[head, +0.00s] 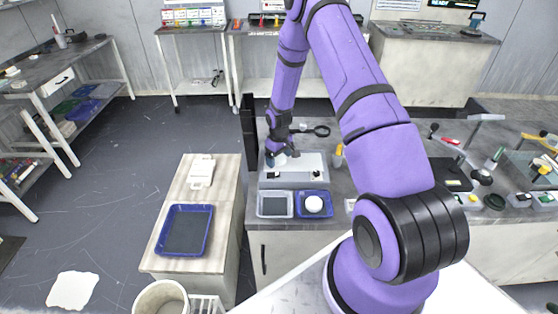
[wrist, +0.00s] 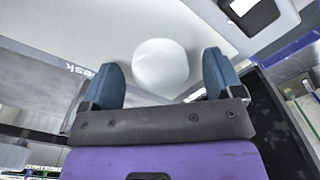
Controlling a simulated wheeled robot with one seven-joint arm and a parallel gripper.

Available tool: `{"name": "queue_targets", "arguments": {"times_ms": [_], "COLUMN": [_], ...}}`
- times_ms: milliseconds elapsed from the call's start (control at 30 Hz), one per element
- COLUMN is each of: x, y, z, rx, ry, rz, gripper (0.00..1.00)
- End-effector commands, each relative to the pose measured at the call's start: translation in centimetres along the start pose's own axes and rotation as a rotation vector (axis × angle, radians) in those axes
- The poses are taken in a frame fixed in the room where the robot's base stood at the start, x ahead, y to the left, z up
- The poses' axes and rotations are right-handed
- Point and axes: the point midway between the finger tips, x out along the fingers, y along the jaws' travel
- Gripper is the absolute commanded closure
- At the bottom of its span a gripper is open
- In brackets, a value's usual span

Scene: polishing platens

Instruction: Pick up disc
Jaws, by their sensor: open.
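A white round disc (head: 314,204) lies in the small blue tray (head: 327,212) on the bench in the head view. My gripper (head: 283,159) is above the pale rectangular plate (head: 312,162) behind that tray. In the wrist view my gripper (wrist: 160,63) is open, with its two blue fingers spread. A pale round object (wrist: 160,66) shows between the fingers against a light surface. I cannot tell whether the fingers touch it. In the head view the gripper hides what is directly under it.
A grey tray (head: 274,214) sits left of the small blue tray. A larger blue tray (head: 162,236) lies on the lower cabinet at left. A magnifier-like ring (head: 321,131) is behind the plate. Several tools and small containers crowd the bench at right. The floor at left is mostly open.

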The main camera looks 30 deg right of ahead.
Motion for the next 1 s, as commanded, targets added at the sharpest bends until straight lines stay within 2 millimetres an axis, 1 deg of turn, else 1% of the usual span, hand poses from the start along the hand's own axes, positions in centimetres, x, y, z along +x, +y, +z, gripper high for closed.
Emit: {"name": "queue_targets", "arguments": {"times_ms": [33,67,100,167,200,267,300,567,667,867,967,1000], "x": [0.0,0.0,0.0,0.0,0.0,0.0,0.0,-0.1,-0.4,-2.0,-3.5,-3.9], "y": [0.0,0.0,0.0,0.0,0.0,0.0,0.0,0.0,0.0,0.0,0.0,-0.1], "z": [0.0,0.0,0.0,0.0,0.0,0.0,0.0,0.0,0.0,0.0,-0.1,0.3], "rx": [0.000,0.000,0.000,0.000,0.000,0.000,0.000,0.000,0.000,0.000,0.000,0.000], "ry": [0.000,0.000,0.000,0.000,0.000,0.000,0.000,0.000,0.001,0.002,0.002,0.001], "rz": [0.000,0.000,0.000,0.000,0.000,0.000,0.000,0.000,0.000,0.000,0.000,0.000], "gripper": [0.14,0.21,0.30,0.44,0.53,0.67,0.70,0.70,0.70,0.70,0.70,0.70]}}
